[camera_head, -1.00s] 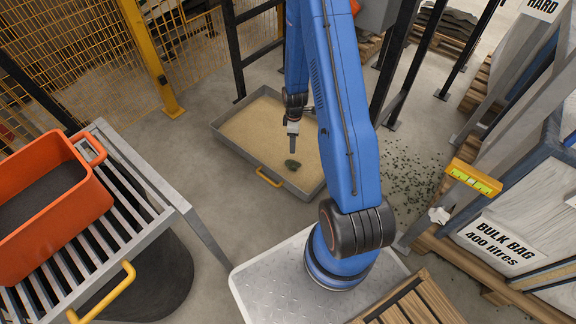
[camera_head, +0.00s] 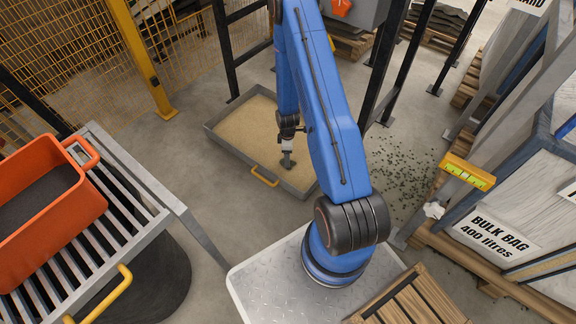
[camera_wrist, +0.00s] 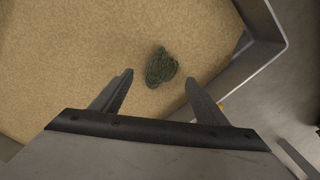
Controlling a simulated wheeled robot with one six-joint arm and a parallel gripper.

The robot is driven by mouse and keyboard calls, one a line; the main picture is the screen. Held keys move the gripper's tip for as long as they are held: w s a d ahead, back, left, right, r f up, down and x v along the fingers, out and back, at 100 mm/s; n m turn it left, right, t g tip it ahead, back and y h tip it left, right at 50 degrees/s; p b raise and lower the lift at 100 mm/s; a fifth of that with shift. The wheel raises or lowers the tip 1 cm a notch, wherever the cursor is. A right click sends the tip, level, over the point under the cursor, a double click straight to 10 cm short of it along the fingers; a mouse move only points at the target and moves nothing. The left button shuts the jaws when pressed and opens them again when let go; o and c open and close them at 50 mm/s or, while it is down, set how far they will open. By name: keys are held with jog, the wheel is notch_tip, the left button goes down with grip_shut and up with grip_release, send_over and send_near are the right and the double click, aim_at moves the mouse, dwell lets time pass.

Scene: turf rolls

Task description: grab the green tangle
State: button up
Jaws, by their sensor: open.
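The green tangle (camera_wrist: 161,67) is a small dark green clump on the sand in the shallow grey tray. In the head view the tangle (camera_head: 287,162) shows at the lower end of my gripper (camera_head: 287,152). My gripper (camera_wrist: 158,82) is open and empty, its two fingers apart above the sand. I cannot tell the exact height left between the fingertips and the tangle.
The metal tray (camera_head: 226,147) has raised walls and a yellow handle (camera_head: 264,176); its wall runs close at right in the wrist view. An orange crate (camera_head: 70,222) stands on a slatted rack at left. Green scraps (camera_head: 402,172) litter the floor at right.

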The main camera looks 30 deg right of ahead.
jog(key=shift+s+f, duration=0.2)
jog(key=shift+f, duration=2.6)
jog(key=c, duration=1.2)
